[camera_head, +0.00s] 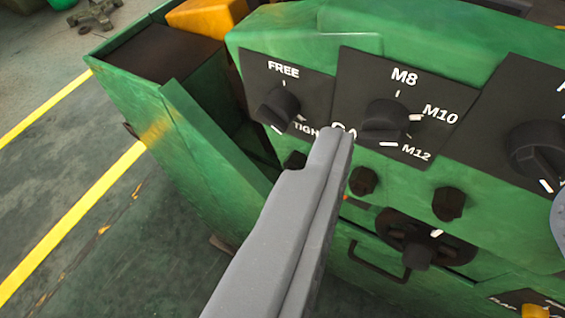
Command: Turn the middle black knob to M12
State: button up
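The middle black knob (385,118) sits on a black plate marked M8, M10 and M12 on the green machine. White ticks stand at its top, right and lower right. A white mark shows at its right side near M10, but I cannot clearly tell its pointer from the ticks. My gripper (336,132) shows as a long grey shape rising from the bottom, its tip left of and a little below the knob, with a visible gap between them in the picture. A lengthwise seam runs along it. I cannot tell whether it is two fingers together or one.
A FREE/TIGHT knob (278,108) is left, another large black knob (537,150) right. Small dark knobs (449,204) and a round dial (418,246) sit below. A grey rounded part (559,222) cuts in at the right edge. Yellow-lined floor (75,225) is clear at left.

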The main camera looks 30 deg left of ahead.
jog(key=n+p, duration=0.1)
send_near(375, 142)
jog(key=s+a, duration=0.3)
jog(key=f+t+p, duration=0.1)
jog(key=p, duration=0.1)
jog(key=d+f+n+t+h+p, duration=0.1)
jog(key=p, duration=0.2)
jog(key=f+n+t+h+p, duration=0.1)
jog(key=t+p, duration=0.1)
jog(key=p, duration=0.1)
jog(key=shift+w+d, duration=0.15)
jog(key=shift+w, duration=0.15)
jog(key=shift+w+r+p, duration=0.1)
jog(key=shift+w+p, duration=0.15)
jog(key=shift+p, duration=0.75)
jog(key=shift+w+d+f+p, duration=0.1)
jog(key=shift+w+p, duration=0.15)
jog(key=shift+w, duration=1.6)
jog(key=shift+w+d+f+p, duration=0.1)
jog(key=shift+w+p, duration=0.2)
jog(key=shift+w, duration=1.55)
jog(key=shift+w+d+f+p, duration=0.1)
jog(key=shift+w+p, duration=0.15)
jog(key=shift+w, duration=1.6)
